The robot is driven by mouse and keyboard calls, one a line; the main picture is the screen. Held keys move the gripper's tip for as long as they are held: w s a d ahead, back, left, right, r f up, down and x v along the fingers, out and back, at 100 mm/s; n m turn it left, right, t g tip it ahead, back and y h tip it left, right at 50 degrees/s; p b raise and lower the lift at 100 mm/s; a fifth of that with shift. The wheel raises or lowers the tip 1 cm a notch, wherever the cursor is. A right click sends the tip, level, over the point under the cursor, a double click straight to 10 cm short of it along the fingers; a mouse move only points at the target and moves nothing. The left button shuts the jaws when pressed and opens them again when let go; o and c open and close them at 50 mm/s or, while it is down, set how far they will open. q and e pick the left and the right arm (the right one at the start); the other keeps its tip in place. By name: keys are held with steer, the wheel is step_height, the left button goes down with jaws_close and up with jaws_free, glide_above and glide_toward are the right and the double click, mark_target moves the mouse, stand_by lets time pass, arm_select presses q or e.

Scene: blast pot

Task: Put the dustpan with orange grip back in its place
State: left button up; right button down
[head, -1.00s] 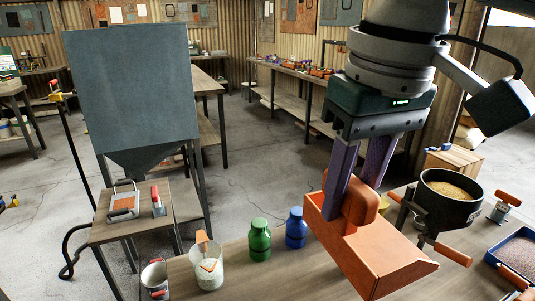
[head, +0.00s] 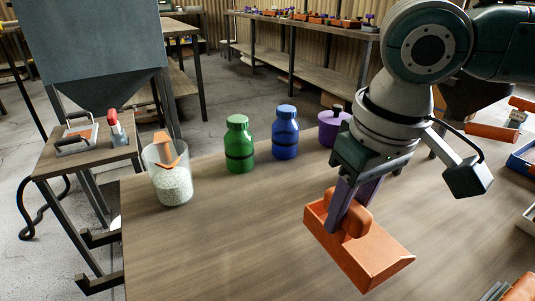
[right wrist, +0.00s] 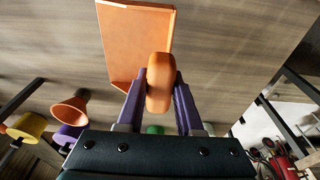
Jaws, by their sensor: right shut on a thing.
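The orange dustpan (head: 372,256) is in my right gripper (head: 352,212) at the right front of the head view, over the wooden table (head: 240,250). The purple fingers are shut on its rounded orange grip (head: 358,223). In the right wrist view the grip (right wrist: 160,88) sits between both fingers, and the pan (right wrist: 138,42) extends beyond it. I cannot tell whether the pan touches the tabletop. My left gripper is not in view.
A beaker of white grains (head: 174,185), a green bottle (head: 240,145), a blue bottle (head: 285,132) and a purple container (head: 330,128) line the table's far side. The table's middle is clear.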

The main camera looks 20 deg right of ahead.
mark_target(341, 235)
stand_by(0.3)
steer(key=shift+r+p, duration=0.1)
steer(key=shift+p, duration=0.3)
steer(key=shift+f, duration=1.5)
steer(key=shift+f+b, duration=0.5)
steer(key=shift+f, duration=0.35)
steer(key=shift+p, duration=0.4)
steer(key=shift+p, duration=0.45)
steer(key=shift+f, duration=0.15)
